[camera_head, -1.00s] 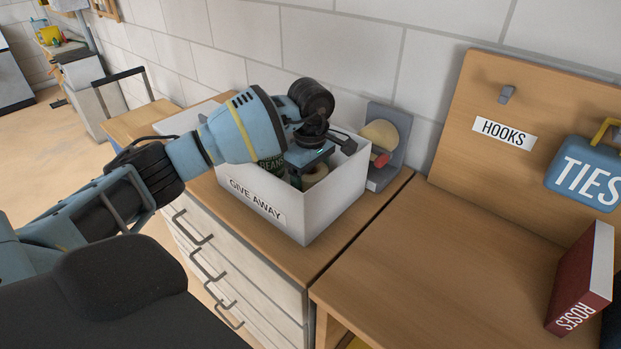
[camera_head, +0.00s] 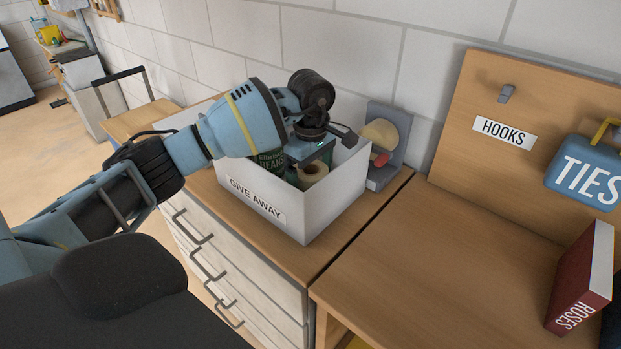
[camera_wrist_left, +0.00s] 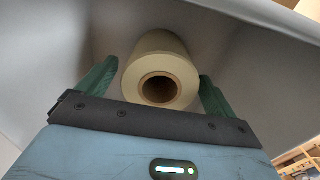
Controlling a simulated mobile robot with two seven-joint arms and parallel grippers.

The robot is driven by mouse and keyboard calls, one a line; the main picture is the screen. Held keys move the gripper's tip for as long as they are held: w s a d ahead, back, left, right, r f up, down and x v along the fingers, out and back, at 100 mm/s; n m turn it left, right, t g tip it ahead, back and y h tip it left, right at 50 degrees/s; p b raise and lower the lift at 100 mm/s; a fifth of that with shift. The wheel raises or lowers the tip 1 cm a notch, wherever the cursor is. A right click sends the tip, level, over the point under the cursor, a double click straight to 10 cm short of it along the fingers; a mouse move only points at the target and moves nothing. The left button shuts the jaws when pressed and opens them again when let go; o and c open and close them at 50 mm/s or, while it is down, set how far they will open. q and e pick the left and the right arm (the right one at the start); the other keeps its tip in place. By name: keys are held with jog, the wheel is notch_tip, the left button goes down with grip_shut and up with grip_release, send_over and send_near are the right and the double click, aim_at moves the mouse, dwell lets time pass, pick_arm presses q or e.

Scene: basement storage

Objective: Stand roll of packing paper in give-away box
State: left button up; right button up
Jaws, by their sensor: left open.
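The white give-away box (camera_head: 325,207) stands on the drawer cabinet, its label facing front. The roll of packing paper (camera_head: 313,171) is inside it, with its round end and brown core hole facing up. In the left wrist view the roll (camera_wrist_left: 161,72) shows its hollow end between the two green fingers. My left gripper (camera_wrist_left: 155,80) is open, with a finger on each side of the roll and gaps beside it. In the head view the left gripper (camera_head: 318,155) is over the box, its fingertips mostly hidden. The roll's lower end is hidden. My right gripper is not in view.
A grey bookend-like object (camera_head: 388,140) stands behind the box. To the right are a clear wooden top (camera_head: 430,260), a red roses book (camera_head: 583,280) and a blue ties case (camera_head: 585,180).

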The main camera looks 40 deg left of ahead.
pick_arm(q)
notch_tip(320, 180, up, 10)
jog(key=shift+r, duration=0.25)
dwell(0.4)
